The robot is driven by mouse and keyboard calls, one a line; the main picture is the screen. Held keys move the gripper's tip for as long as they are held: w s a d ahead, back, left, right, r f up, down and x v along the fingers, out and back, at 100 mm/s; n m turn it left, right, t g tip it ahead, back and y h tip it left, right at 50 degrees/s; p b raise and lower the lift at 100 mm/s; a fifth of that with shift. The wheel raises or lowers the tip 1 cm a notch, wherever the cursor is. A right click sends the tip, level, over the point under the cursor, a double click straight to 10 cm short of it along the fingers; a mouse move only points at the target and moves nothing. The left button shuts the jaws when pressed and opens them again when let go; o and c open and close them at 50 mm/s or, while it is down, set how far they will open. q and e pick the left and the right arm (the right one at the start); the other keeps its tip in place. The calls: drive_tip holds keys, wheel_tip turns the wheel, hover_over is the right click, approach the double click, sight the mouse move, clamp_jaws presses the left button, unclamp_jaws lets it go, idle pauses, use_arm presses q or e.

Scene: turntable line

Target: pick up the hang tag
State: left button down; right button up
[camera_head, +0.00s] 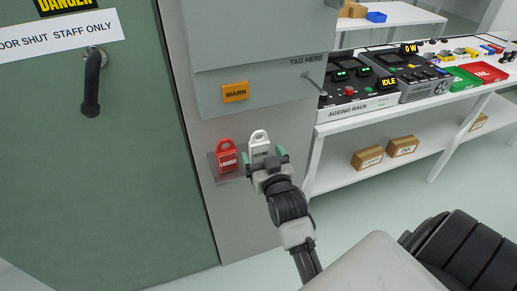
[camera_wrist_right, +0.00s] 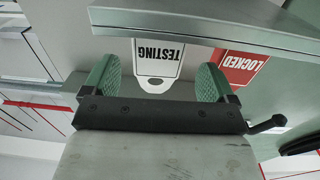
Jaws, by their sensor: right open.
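A white hang tag reading TESTING (camera_head: 259,145) stands on a small grey shelf (camera_head: 213,166) on the cabinet front. A red tag reading LOCKED (camera_head: 227,157) is to its left. My right gripper (camera_head: 266,159) is open at the white tag and partly covers its lower part in the head view. In the right wrist view the white tag (camera_wrist_right: 158,58) shows upside down between the two green fingers of the right gripper (camera_wrist_right: 154,82), with a gap on each side. The red tag (camera_wrist_right: 238,68) is beyond one finger there. My left gripper is out of view.
A peg (camera_head: 315,86) sticks out from the cabinet beside the words TAG HERE. An orange WARN plate (camera_head: 235,92) is above the tags. A green door (camera_head: 90,170) with a dark handle (camera_head: 92,85) is left. A white rack (camera_head: 385,118) with devices and boxes is right.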

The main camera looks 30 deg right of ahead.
sight(261, 150)
drive_tip(key=x, duration=0.5)
drive_tip(key=shift+w+d, duration=0.15)
drive_tip(key=c, duration=1)
